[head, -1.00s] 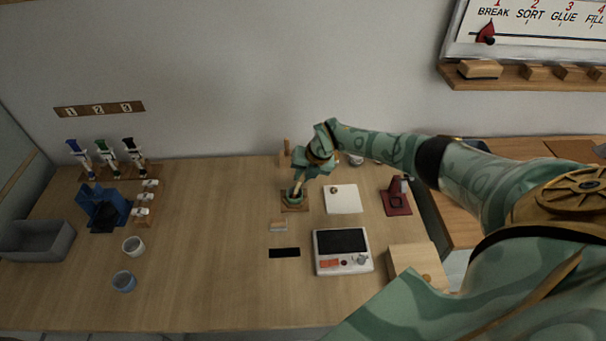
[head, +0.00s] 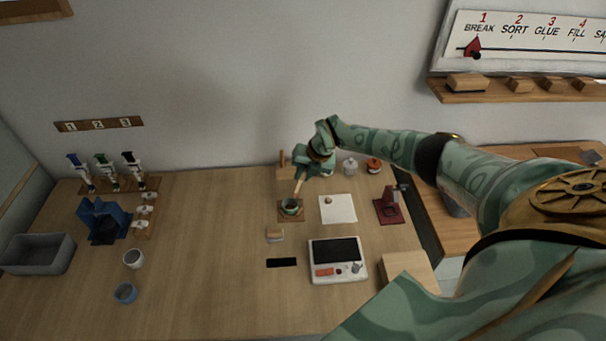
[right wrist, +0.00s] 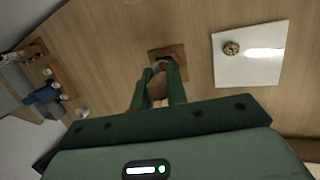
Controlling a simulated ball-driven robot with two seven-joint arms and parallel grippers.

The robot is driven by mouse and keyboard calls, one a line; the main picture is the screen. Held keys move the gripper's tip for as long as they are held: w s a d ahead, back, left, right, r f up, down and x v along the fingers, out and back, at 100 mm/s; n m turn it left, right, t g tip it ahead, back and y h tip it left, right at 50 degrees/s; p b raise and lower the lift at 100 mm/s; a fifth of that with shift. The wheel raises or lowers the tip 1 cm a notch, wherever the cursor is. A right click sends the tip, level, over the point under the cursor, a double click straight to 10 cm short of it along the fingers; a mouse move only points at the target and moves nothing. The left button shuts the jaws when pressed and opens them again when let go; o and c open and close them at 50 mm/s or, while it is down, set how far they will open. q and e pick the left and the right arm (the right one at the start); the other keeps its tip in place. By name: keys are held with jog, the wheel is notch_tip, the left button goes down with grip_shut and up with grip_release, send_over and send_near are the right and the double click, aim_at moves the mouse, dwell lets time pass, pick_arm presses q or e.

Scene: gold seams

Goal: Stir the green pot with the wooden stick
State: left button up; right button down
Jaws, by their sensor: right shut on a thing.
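The small green pot (head: 291,208) stands on a square wooden mat (head: 284,216) near the middle of the table. My right gripper (head: 302,174) is above the pot, shut on the wooden stick (head: 299,187). The stick slants down from the fingers toward the pot; its lower end is at the pot's opening, and I cannot tell how deep it reaches. In the right wrist view my right gripper's fingers (right wrist: 160,76) hide most of the pot, and the mat (right wrist: 180,52) shows around them. My left gripper is not in view.
A white sheet (head: 340,209) with a small round thing lies right of the pot. A scale (head: 338,260), a dark red stand (head: 389,208) and a wooden box (head: 405,268) are nearby. A glass jar (head: 350,166) and a red-orange jar (head: 374,165) stand behind.

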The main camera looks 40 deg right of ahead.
notch_tip(320, 180, up, 5)
jog(key=p, duration=0.4)
jog(key=shift+r+p, duration=0.1)
jog(key=shift+p, duration=0.3)
